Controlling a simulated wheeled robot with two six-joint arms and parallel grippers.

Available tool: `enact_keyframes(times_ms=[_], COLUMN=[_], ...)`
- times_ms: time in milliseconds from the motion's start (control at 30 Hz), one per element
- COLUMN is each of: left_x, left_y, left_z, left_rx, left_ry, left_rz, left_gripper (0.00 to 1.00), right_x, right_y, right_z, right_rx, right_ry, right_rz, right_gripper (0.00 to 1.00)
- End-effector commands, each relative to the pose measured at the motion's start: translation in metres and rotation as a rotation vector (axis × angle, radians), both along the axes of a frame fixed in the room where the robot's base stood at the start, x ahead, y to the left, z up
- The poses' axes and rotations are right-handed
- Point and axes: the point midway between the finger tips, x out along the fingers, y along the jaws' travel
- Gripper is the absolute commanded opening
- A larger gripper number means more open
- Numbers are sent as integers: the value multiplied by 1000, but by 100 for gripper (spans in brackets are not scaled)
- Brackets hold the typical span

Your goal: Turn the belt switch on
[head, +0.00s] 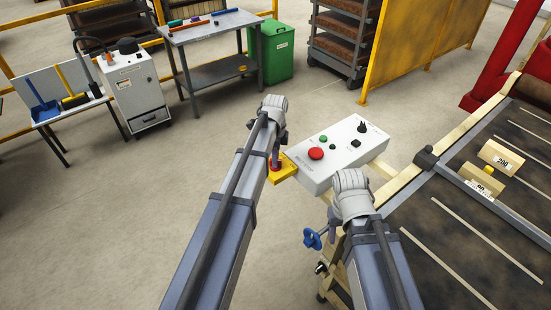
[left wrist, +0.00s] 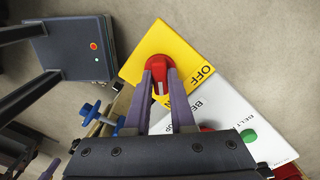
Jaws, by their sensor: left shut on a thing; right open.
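The red switch knob (left wrist: 158,68) sits on a yellow plate (left wrist: 148,42) marked OFF, and a pale line shows on it. My left gripper (left wrist: 160,88) is shut on the knob, one finger on each side. In the head view, my left gripper (head: 276,157) is over the yellow plate (head: 283,172) at the left end of the grey control box (head: 330,170). The wrist view shows lettering beginning BELT on the box. My right gripper (head: 334,222) is open below the box's front right corner; its fingers are mostly hidden.
The box carries a large red button (head: 316,153), a green button (head: 323,139) and black knobs. A blue handle (head: 313,239) is left of my right gripper. The dark conveyor (head: 460,230) with tan blocks (head: 501,157) is at right.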

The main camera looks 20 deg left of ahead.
Motion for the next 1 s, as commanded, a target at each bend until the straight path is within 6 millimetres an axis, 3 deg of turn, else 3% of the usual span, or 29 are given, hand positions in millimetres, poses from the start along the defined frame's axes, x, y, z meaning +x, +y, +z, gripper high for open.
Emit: enact_keyframes(times_ms=[100, 133, 400, 767, 1000], left_x=[0, 0, 0, 0, 0], left_y=[0, 0, 0, 0, 0], left_z=[0, 0, 0, 4, 24], left_rx=[0, 0, 0, 0, 0], left_ry=[0, 0, 0, 0, 0], left_rz=[-2, -2, -1, 0, 0], left_gripper=[0, 24, 52, 52, 52], right_x=[0, 0, 0, 0, 0], right_y=[0, 0, 0, 0, 0], right_z=[0, 0, 0, 4, 24], right_rx=[0, 0, 0, 0, 1], right_ry=[0, 0, 0, 0, 0], right_rz=[0, 0, 0, 0, -3], right_gripper=[50, 50, 50, 50, 50])
